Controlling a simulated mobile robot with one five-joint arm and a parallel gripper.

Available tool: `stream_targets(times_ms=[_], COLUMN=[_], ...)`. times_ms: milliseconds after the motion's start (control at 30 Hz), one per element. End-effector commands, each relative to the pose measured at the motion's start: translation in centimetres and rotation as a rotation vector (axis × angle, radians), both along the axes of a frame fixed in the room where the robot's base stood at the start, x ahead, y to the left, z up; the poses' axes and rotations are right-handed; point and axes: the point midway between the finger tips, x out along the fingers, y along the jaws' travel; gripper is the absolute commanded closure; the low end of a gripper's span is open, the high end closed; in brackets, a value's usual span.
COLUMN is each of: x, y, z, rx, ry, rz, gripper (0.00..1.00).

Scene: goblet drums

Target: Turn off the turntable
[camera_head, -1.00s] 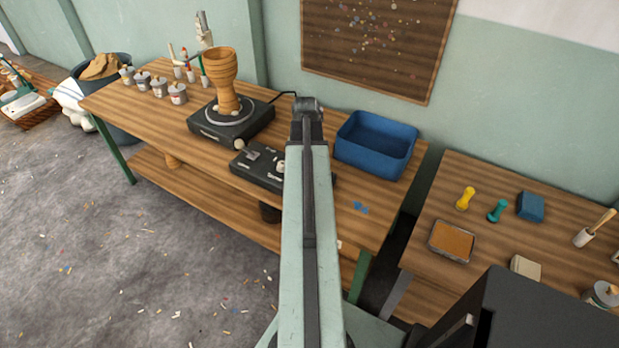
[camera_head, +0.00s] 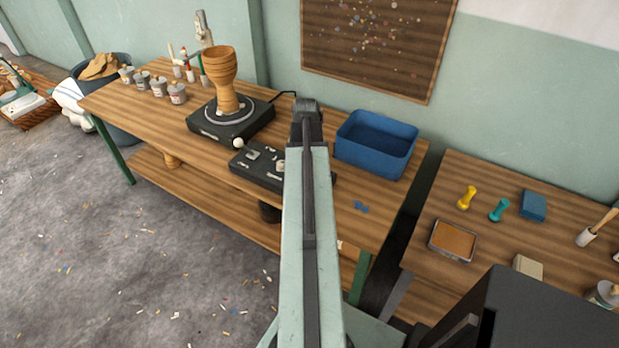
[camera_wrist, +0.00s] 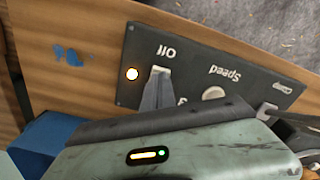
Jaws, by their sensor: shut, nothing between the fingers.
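The turntable (camera_head: 204,128) is a black box with a round disc, and a tan goblet drum (camera_head: 222,65) stands upright on it. The black control panel (camera_head: 262,178) lies in front of it on the bench, its right part hidden behind my arm. In the wrist view the panel (camera_wrist: 205,57) appears upside down, with "Off" and "Speed" lettering, a grey knob and a lit orange-white lamp (camera_wrist: 132,73). My gripper (camera_wrist: 158,88) is shut and empty, its tips at the "Off" label. They overlap the switch there; I cannot tell whether they touch it. The head view hides my fingers.
A blue bin (camera_head: 375,145) stands on the bench right of my arm. A ball-topped lever (camera_head: 238,143) rises at the panel's left corner. Several small pots line the bench's left end. A second bench (camera_head: 500,240) with tools stands at the right.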

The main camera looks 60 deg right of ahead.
Motion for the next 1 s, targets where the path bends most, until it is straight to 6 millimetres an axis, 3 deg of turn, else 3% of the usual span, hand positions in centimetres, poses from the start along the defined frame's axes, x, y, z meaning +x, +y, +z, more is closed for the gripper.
stream_targets(times_ms=[533, 1000], x=[0.0, 0.0], y=[0.0, 0.0], z=[-0.6, 3.6], rx=[0.0, 0.0], ry=[0.0, 0.0], rz=[0.0, -0.001], gripper=[1.0, 1.0])
